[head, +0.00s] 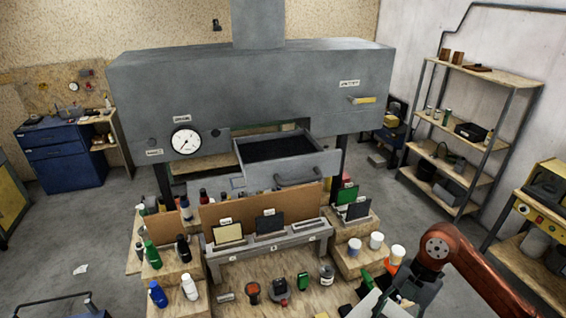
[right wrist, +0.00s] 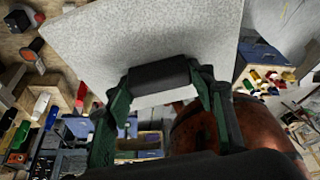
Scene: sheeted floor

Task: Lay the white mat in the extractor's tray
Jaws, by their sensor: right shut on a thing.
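The extractor (head: 250,85) is a large grey hood with a round gauge, at the middle back of the head view. Its tray (head: 310,168) is pulled out like a drawer, with a dark bed inside and a handle on the front. The white mat (right wrist: 150,30) is a pale speckled sheet; only a small part of it (head: 364,306) shows at the bottom of the head view. In the head view this gripper (head: 388,300) is low at the right, in front of and below the tray. My left gripper is not in view.
Below the tray stands a wooden bench with a rack (head: 270,246) of upright panels. Bottles (head: 152,254) crowd its left steps and white-lidded jars (head: 376,240) its right. A shelf unit (head: 470,130) stands at the right. The air before the tray looks clear.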

